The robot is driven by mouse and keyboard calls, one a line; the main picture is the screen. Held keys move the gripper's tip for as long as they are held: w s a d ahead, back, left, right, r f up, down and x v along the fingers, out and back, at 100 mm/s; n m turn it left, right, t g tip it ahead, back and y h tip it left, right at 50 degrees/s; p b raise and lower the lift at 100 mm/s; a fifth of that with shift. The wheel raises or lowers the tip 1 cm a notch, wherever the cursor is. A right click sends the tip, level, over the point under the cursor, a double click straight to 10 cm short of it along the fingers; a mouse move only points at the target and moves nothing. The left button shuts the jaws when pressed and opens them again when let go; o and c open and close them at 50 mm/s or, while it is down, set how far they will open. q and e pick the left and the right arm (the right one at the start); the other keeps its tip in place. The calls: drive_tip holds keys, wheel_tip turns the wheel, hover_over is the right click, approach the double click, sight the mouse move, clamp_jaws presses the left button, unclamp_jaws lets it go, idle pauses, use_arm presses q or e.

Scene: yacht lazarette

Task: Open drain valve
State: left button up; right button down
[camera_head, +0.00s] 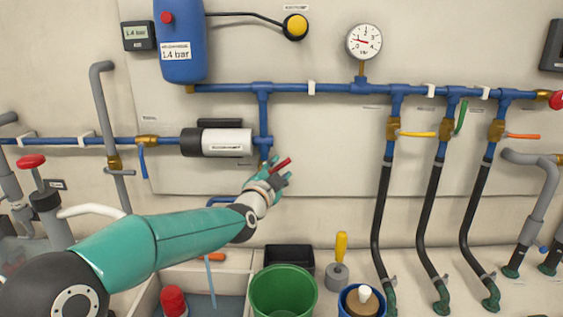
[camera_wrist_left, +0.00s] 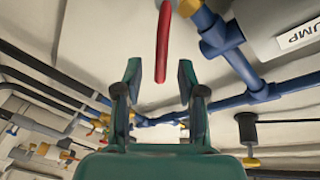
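A small red lever (camera_head: 282,163) is on the brass valve (camera_head: 263,163) at the foot of the blue pipe, right of the pump; I take it as the drain valve. It slants up to the right in the head view. My left gripper (camera_head: 278,176) is at the lever, hiding part of the valve. In the left wrist view, the red lever (camera_wrist_left: 163,42) reaches down between the two open fingertips (camera_wrist_left: 159,72). I see a gap on both sides, so the fingers do not appear to grip it. My right gripper is in neither view.
The white-and-black pump (camera_head: 215,142) is left of the valve. A green bucket (camera_head: 283,292) and a black bin (camera_head: 290,258) stand below. Three valves with black hoses (camera_head: 381,205) hang at right. A blue pipe (camera_head: 300,88) and gauge (camera_head: 364,42) are above.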

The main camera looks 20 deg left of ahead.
sight(281, 167)
use_arm(q)
drive_tip(key=shift+w, duration=1.55)
clamp_jaws()
